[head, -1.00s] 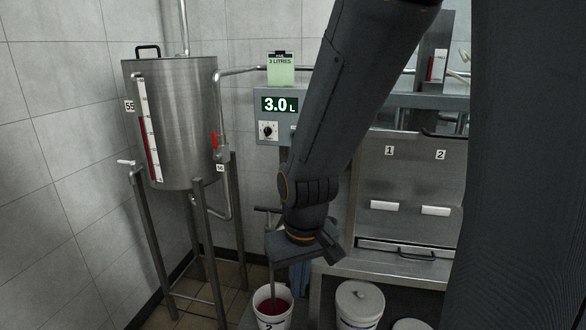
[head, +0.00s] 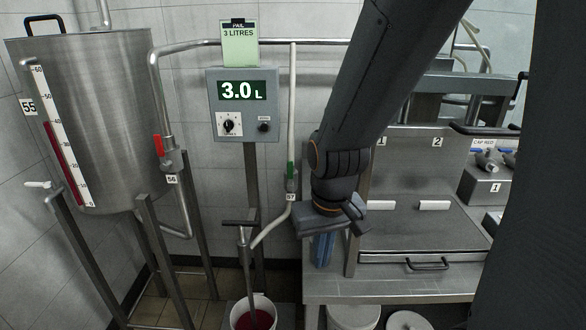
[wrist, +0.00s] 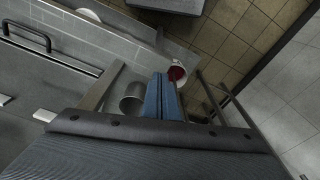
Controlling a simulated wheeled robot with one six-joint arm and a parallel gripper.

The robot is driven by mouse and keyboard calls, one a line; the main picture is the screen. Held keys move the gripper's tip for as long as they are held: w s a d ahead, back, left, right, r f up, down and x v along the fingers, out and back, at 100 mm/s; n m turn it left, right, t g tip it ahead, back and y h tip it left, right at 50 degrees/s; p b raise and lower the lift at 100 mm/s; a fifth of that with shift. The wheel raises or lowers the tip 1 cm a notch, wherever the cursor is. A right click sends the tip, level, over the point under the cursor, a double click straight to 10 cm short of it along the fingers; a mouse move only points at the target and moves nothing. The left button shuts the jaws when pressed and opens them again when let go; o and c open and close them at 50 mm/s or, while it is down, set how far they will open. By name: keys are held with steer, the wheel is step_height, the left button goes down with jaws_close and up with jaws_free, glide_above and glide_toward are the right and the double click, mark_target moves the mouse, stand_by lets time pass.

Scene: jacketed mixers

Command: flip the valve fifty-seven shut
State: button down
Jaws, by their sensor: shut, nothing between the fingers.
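Valve fifty-seven (head: 291,182) is in the head view, on a thin vertical pipe right of the display box. Its green lever (head: 291,170) stands upright along the pipe, and a small white number tag, hard to read, sits below it. My gripper (head: 323,262) is just right of the valve and lower in the picture, with blue fingers pointing down. The fingers are shut and empty, and they also show in the wrist view (wrist: 163,85). I cannot tell the depth gap to the valve. The valve is not clear in the wrist view.
A red-levered valve (head: 160,146) tagged 56 is beside the steel tank (head: 100,120) at left. The display box (head: 240,105) reads 3.0 L under a green "3 litres" card. A white pail (head: 250,315) with red liquid stands below. A steel bench (head: 400,288) is at right.

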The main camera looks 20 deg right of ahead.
mark_target(290, 170)
steer(key=w+a+n+t+h+b, duration=0.1)
steer(key=w+a+n+t+h, duration=0.2)
steer(key=w, duration=0.6)
steer(key=w+a+n+t+h+b, duration=0.2)
steer(key=w+a+n+t+h, duration=0.1)
steer(key=w+t, duration=0.3)
steer(key=w+a+n+t+h+b, duration=0.2)
steer(key=w+a+n+t+h, duration=0.1)
steer(key=w, duration=0.8)
steer(key=n+t, duration=0.1)
steer(key=n, duration=0.1)
steer(key=shift+w+a+r+n+t+h, duration=0.15)
steer(key=shift+w+a+n+t+h, duration=0.15)
steer(key=shift+t, duration=0.1)
steer(key=shift+w, duration=0.1)
steer(key=w+d+p, duration=0.4)
steer(key=w+d, duration=0.3)
steer(key=d, duration=0.2)
